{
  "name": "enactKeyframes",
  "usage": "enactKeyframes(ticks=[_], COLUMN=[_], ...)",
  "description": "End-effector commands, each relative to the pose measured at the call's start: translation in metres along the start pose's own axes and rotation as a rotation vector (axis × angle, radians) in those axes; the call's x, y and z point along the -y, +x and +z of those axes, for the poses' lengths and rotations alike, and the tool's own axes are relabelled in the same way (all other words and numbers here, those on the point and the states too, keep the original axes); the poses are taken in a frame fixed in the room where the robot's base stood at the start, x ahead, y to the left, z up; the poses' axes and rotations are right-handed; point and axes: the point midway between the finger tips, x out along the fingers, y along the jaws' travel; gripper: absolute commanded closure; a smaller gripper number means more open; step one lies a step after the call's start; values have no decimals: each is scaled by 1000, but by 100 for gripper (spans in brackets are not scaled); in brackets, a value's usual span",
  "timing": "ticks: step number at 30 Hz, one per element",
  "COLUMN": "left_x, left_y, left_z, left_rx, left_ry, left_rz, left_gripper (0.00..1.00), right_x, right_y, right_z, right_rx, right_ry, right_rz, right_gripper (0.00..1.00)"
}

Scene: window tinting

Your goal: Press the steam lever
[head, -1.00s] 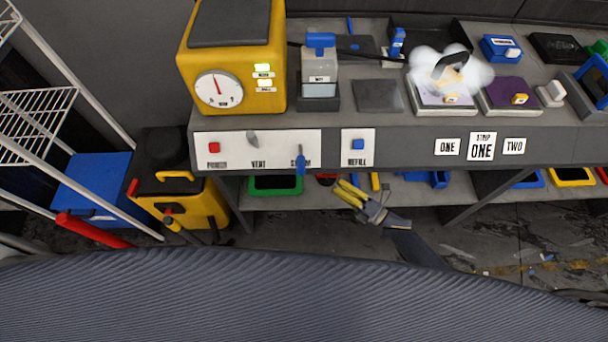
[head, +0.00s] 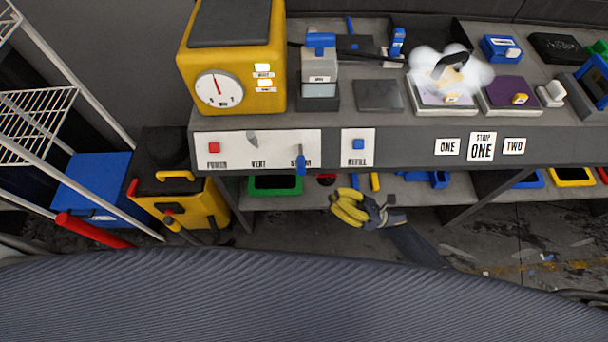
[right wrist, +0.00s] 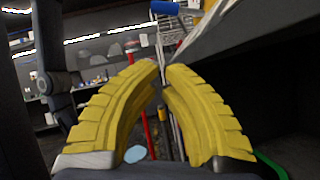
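The steam lever (head: 300,160) has a blue handle that hangs down over its partly hidden label, at the right end of the white panel (head: 280,155) on the bench front. My right gripper (head: 335,203) is below and to the right of the lever, in front of the lower shelf and apart from the lever. In the right wrist view its yellow fingers (right wrist: 162,68) meet closely at the tips with nothing seen held. My left gripper is not in view.
The panel also has a red power button (head: 213,148) and a grey vent lever (head: 252,138). A blue refill button (head: 358,145) sits to the right. A yellow boiler (head: 235,60) stands above. A white cloud (head: 420,65) hangs over the bench. The lower shelf holds a green tray (head: 275,184).

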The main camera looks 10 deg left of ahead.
Motion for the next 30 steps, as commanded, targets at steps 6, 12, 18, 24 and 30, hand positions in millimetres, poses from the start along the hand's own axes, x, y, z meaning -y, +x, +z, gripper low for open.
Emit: enactKeyframes(ticks=[6, 12, 18, 24, 30], left_x=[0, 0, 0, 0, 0], left_y=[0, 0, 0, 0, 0], left_z=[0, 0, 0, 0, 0], left_rx=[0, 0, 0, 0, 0], left_ry=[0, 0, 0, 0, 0], left_rz=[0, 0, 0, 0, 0], left_gripper=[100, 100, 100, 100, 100], right_x=[0, 0, 0, 0, 0], right_y=[0, 1, 16, 50, 85], right_z=[0, 0, -1, 0, 0], right_rx=[0, 0, 2, 2, 2], right_ry=[-7, -6, -6, -7, -7], right_rz=[-1, -1, 1, 2, 0], right_gripper=[100, 100, 100, 100, 100])
